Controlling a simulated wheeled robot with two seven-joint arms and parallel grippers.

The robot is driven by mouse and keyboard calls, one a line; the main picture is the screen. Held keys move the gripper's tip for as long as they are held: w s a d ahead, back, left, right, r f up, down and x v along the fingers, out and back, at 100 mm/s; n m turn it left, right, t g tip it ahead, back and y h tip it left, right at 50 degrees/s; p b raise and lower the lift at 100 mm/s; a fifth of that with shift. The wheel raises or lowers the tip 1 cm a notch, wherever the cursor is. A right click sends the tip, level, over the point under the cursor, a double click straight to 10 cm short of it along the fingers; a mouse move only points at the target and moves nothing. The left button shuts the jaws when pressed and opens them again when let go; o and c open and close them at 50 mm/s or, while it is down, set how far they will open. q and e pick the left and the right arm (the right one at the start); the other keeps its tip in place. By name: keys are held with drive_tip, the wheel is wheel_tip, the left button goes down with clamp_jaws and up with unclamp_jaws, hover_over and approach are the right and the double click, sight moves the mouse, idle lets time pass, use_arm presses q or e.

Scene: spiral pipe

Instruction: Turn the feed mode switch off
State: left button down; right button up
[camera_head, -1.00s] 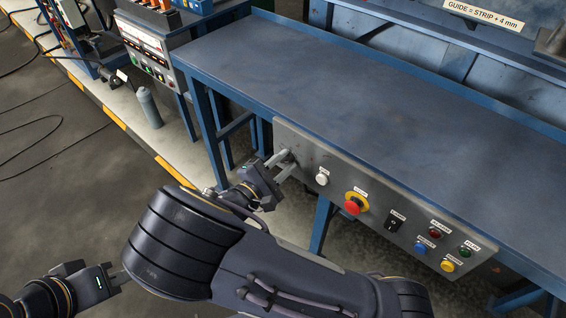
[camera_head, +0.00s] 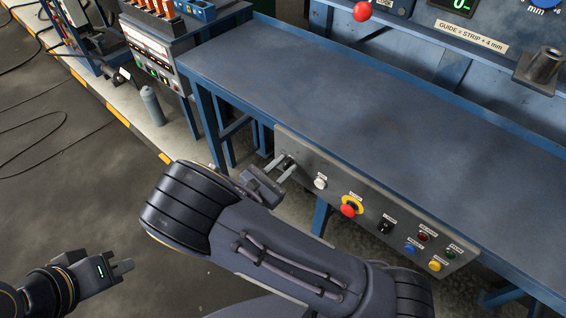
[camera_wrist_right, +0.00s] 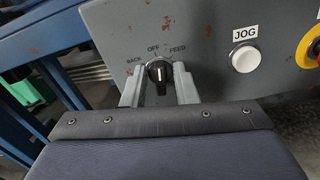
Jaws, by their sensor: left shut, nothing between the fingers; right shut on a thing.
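The feed mode switch (camera_wrist_right: 158,76) is a black rotary knob on the grey control panel, with BACK, OFF and FEED printed around its top in the right wrist view. My right gripper (camera_wrist_right: 159,90) is shut on the knob, one finger on each side. In the head view the right gripper (camera_head: 281,165) is at the panel's left end, largely covering the knob. My left gripper (camera_head: 126,267) is shut and empty at lower left, well away from the panel.
The blue bench top (camera_head: 350,110) above is clear. A grey cylinder (camera_head: 152,106) stands at left.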

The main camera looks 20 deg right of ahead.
drive_tip(key=shift+n+p, duration=0.4)
drive_tip(key=shift+n, duration=0.4)
drive_tip(key=o, duration=0.6)
drive_tip(key=shift+o, duration=0.2)
drive_tip(key=shift+a, duration=0.1)
drive_tip(key=b+v, duration=0.1)
drive_tip(key=v, duration=0.6)
drive_tip(key=shift+s+a, duration=0.2)
drive_tip(key=shift+a, duration=0.1)
